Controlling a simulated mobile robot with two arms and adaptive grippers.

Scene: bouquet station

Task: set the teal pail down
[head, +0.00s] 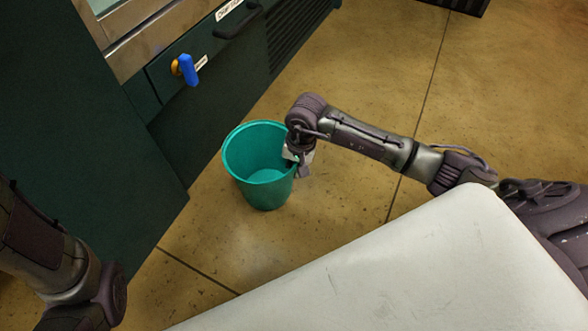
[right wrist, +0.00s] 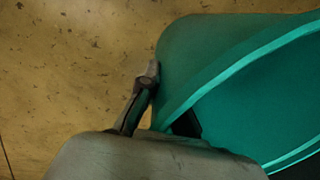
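The teal pail (head: 263,188) is upright and open at the top, over the floor in front of the dark green cabinet. It looks empty inside. I cannot tell whether its bottom touches the floor. My right gripper (head: 301,160) is at the right side of the pail's rim. In the right wrist view the gripper (right wrist: 165,110) has one finger against the outside of the teal pail (right wrist: 215,65) and a dark fingertip inside the rim, so it is shut on the wall. Only part of my left arm shows at the lower left; its gripper is out of view.
The dark green cabinet (head: 95,120) stands to the left, with a blue-handled valve (head: 188,70) and a black handle (head: 238,22) on its front. The tan floor (head: 370,75) is clear behind and right of the pail.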

